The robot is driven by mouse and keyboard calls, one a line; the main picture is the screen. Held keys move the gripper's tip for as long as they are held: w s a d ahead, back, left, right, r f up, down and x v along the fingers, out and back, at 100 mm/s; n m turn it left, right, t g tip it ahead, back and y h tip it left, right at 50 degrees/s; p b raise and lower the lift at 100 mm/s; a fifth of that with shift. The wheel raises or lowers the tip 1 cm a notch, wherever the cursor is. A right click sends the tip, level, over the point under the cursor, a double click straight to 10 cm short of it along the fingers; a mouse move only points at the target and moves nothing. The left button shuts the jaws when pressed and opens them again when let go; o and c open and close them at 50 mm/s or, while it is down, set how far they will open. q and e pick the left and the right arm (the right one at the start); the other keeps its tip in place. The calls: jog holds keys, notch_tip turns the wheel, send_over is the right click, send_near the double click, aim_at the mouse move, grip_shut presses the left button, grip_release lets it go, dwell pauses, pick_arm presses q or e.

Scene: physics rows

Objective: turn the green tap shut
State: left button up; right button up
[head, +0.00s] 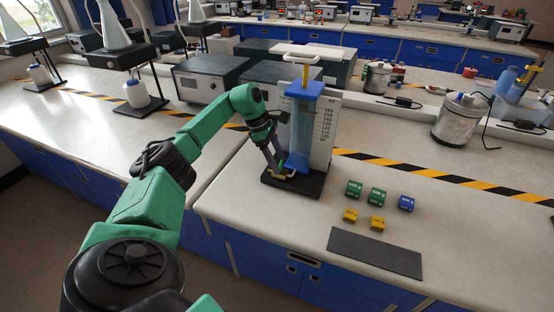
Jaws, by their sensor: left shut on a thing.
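A clear upright column with a blue cap (303,90) and a yellow plunger rod with a white handle stands on a black base (305,186), in front of a white scale board (324,125). My left arm reaches in from the left, and my left gripper (279,170) is low at the column's near left side, just above the base. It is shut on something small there. The green tap is mostly hidden by the gripper, and I cannot clearly tell its angle. My right gripper is not in view.
Two green blocks (353,188), a blue block (406,203) and two yellow blocks (349,215) lie right of the base. A dark mat (375,252) lies in front of them. A metal canister (455,119) stands behind striped tape. Grey instrument boxes (208,82) stand behind my arm.

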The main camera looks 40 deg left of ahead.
pick_arm(q)
jog(key=shift+w+r+m, duration=0.1)
jog(key=shift+w+m, duration=0.05)
jog(key=shift+m, duration=0.55)
jog(key=shift+a+g, duration=0.1)
jog(key=shift+g, duration=0.2)
jog(key=o, duration=1.4)
jog(key=shift+c, duration=0.2)
jog(key=p+v, duration=0.1)
jog(key=v, duration=1.3)
jog(key=shift+r, duration=0.15)
